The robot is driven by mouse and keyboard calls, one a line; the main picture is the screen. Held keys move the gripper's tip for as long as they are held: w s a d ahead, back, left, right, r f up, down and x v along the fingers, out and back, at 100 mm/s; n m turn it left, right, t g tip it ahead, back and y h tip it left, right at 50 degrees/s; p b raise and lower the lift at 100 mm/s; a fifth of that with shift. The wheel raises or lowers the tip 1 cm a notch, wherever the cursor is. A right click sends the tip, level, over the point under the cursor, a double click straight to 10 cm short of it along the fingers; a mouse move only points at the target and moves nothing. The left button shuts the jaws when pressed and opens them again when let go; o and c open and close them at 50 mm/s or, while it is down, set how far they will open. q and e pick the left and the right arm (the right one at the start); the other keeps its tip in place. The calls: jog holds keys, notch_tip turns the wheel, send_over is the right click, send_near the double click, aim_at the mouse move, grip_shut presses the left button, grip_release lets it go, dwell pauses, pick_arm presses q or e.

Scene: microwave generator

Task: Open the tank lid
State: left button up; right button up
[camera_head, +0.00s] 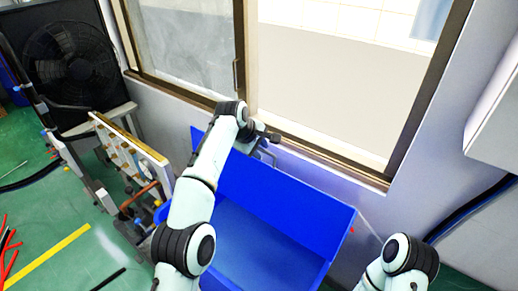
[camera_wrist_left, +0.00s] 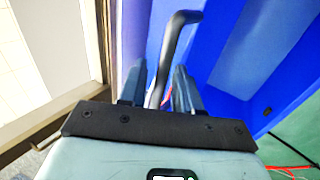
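The blue tank (camera_head: 240,243) stands below the window. Its blue lid (camera_head: 290,188) is raised and stands steeply tilted at the wall side, so the tank's inside shows from above. A grey bent handle (camera_head: 268,153) sits at the lid's upper edge; the handle (camera_wrist_left: 178,38) also shows in the left wrist view. My left gripper (camera_head: 266,138) is at this handle, and in the left wrist view the gripper's two fingers (camera_wrist_left: 158,85) stand close on either side of the rod, shut on it. My right gripper is out of view; only part of that arm shows at lower right.
The window frame (camera_head: 330,157) and wall are close behind the lid. A panel with fittings (camera_head: 130,150) stands left of the tank, and a large black fan (camera_head: 70,62) is at far left. Red cables (camera_head: 8,245) lie on the green floor.

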pick_arm(q)
jog(key=v, duration=1.3)
jog(key=shift+s+a+r, duration=0.1)
jog(key=shift+s, duration=0.05)
